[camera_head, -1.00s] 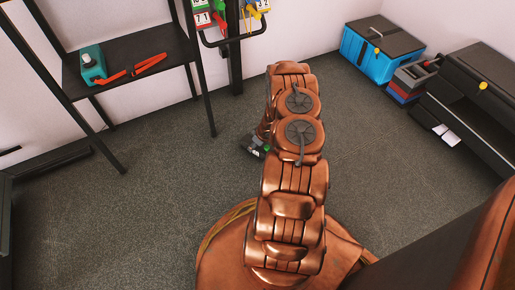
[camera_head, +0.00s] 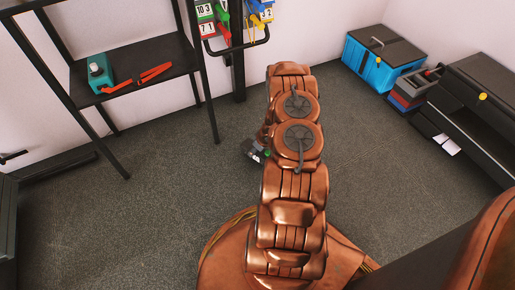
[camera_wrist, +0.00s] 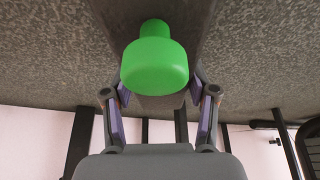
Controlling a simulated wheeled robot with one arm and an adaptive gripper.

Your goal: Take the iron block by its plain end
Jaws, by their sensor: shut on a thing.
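In the wrist view, a grey block (camera_wrist: 192,22), which I take for the iron block, runs from the top edge down between the fingers of my gripper (camera_wrist: 158,98). A bright green knob (camera_wrist: 155,66) stands on it, in front of the fingers, and hides much of it. The purple-padded fingers are shut on the block from both sides; their contact is partly hidden. In the head view, my gripper (camera_head: 255,151) shows only in part beside my arm, with a small green spot near it.
A black shelf (camera_head: 178,62) at the left holds a teal device (camera_head: 100,75) and a red tool (camera_head: 155,72). A blue box (camera_head: 368,68) and a black drawer cabinet (camera_head: 470,85) stand at the right. The grey floor (camera_head: 190,200) between them is clear.

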